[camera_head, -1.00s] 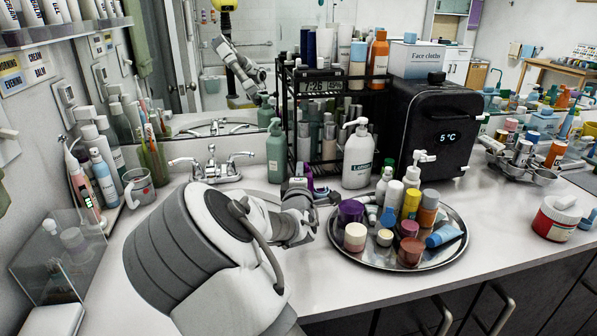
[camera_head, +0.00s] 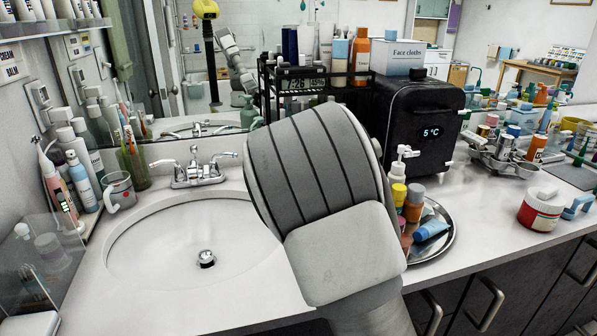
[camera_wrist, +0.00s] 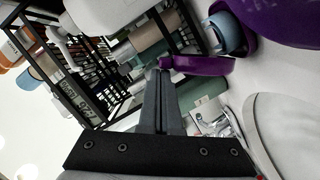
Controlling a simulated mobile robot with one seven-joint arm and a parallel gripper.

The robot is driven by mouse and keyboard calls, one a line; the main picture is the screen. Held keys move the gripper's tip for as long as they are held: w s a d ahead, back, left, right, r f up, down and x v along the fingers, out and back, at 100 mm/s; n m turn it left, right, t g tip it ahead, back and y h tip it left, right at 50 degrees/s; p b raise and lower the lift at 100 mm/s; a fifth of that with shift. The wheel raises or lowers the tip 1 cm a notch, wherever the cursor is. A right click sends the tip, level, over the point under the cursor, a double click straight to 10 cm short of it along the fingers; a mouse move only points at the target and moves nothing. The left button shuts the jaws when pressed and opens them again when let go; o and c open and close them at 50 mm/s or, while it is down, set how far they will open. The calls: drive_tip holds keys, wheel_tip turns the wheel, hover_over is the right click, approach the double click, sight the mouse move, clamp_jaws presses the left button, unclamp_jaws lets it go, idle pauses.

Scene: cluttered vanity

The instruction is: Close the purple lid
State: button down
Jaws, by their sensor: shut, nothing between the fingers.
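In the wrist view a flat, rounded purple lid (camera_wrist: 200,65) lies just beyond and to the right of my fingertips. I cannot tell whether it touches them. A larger purple body (camera_wrist: 285,18) fills the upper right corner, with a blue-grey rounded part (camera_wrist: 230,33) between it and the lid. The lid appears apart from the larger body, but the hinge is not clear. My gripper (camera_wrist: 161,75) is shut and empty, its fingers together. In the head view my arm hides the gripper and the purple things.
A round metal tray (camera_head: 440,245) with several bottles and a blue tube (camera_head: 431,230) shows right of my arm. A black shelf rack (camera_head: 268,85) and black mini fridge (camera_head: 425,125) stand behind. The sink (camera_head: 150,245) at left is empty.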

drive_tip(key=shift+w+d+f+m, duration=0.1)
drive_tip(key=shift+d+f+m, duration=0.05)
drive_tip(key=shift+d+m, duration=0.2)
drive_tip(key=shift+w+d+f+b, duration=0.1)
drive_tip(key=shift+d+f+b, duration=0.1)
drive_tip(key=shift+d+b, duration=0.3)
drive_tip(key=shift+a, duration=0.1)
